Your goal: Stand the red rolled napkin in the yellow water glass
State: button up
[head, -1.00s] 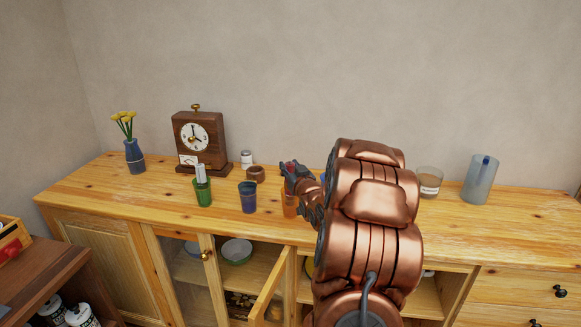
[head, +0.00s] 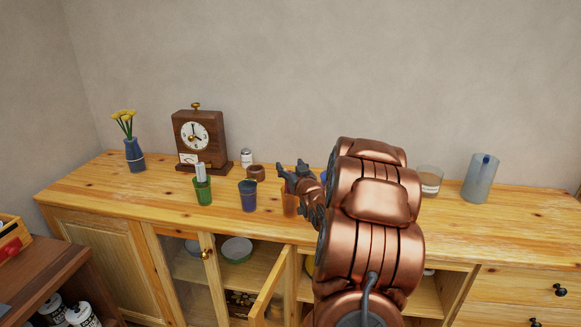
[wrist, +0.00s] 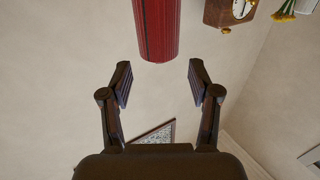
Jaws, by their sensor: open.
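The yellow water glass (head: 290,206) looks orange-amber in the head view. It stands on the cabinet top, partly hidden behind my arm. The red rolled napkin (wrist: 156,28) shows large at the top of the wrist view, with one end free and in front of my fingers, touching neither. In the head view a little dark red shows at the glass's mouth, so the napkin appears upright in it, but its lower part is not clear. My gripper (head: 293,171) is open and empty above the glass; its spread fingers also show in the wrist view (wrist: 158,84).
A blue cup (head: 248,196), a green cup (head: 203,192) with a pale roll, and a brown pot (head: 256,173) stand left of the glass. A clock (head: 199,138) and a flower vase (head: 134,155) are farther left. A tall jug (head: 480,178) stands right. A cabinet door (head: 269,294) hangs open below.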

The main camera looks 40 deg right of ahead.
jog(key=v, duration=0.7)
jog(key=shift+w, duration=0.1)
dwell(0.9)
jog(key=s+a+f+n+g+y, duration=0.1)
jog(key=s+a+f+g+y, duration=0.15)
jog(key=a, duration=0.45)
jog(key=s+a+f+n+g+y+p, duration=0.15)
jog(key=a+g, duration=0.25)
jog(key=a, duration=0.4)
jog(key=s+a+f+g+y+b, duration=0.1)
jog(key=s+a+f+g, duration=0.15)
jog(key=a, duration=0.45)
jog(key=s+a+r+n+g+y, duration=0.1)
jog(key=s+a+g, duration=0.3)
jog(key=s+a, duration=0.5)
jog(key=s+a+r+n+g+y+p, duration=0.1)
jog(key=s+a+g, duration=0.4)
jog(key=s+a, duration=0.4)
jog(key=s, duration=0.7)
jog(key=shift+s+a+r+y, duration=0.2)
jog(key=shift+s+a+y, duration=0.1)
jog(key=shift+s+a, duration=0.05)
jog(key=shift+n, duration=0.25)
